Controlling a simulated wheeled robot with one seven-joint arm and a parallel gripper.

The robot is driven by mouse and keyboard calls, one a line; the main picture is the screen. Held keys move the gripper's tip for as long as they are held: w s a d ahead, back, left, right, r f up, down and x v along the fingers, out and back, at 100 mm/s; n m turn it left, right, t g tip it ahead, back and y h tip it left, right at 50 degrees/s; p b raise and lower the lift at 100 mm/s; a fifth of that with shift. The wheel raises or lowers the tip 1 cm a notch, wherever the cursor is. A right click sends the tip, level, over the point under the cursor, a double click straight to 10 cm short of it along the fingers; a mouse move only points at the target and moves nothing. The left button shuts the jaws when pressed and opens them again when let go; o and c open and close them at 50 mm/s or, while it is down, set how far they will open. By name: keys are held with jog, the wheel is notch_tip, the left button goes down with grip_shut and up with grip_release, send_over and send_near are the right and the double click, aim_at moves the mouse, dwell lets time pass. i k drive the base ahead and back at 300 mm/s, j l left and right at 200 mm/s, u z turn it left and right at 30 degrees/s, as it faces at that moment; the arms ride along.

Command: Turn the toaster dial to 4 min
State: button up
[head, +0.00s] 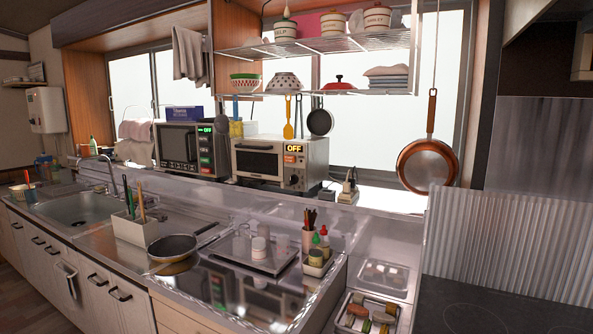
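The toaster (258,162) is a pale, boxy oven on the ledge below the window, right of the microwave. Its front door is shut. A lit orange display (294,148) at the right of its front reads OFF. A small knob, the dial (294,180), shows low on the panel under the display; its markings are too small to read. My gripper and arm are not in view.
A microwave (180,147) stands left of the toaster. A wire shelf with bowls and canisters hangs above, with a yellow utensil (288,130) and a dark pan (320,122) below it. A frying pan (172,247), tray (262,255) and bottles sit on the counter in front.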

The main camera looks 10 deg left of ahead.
aim_at(294, 179)
jog(key=i+j, duration=1)
jog(key=j, duration=0.2)
jog(key=i+j, duration=0.65)
jog(key=j, duration=0.3)
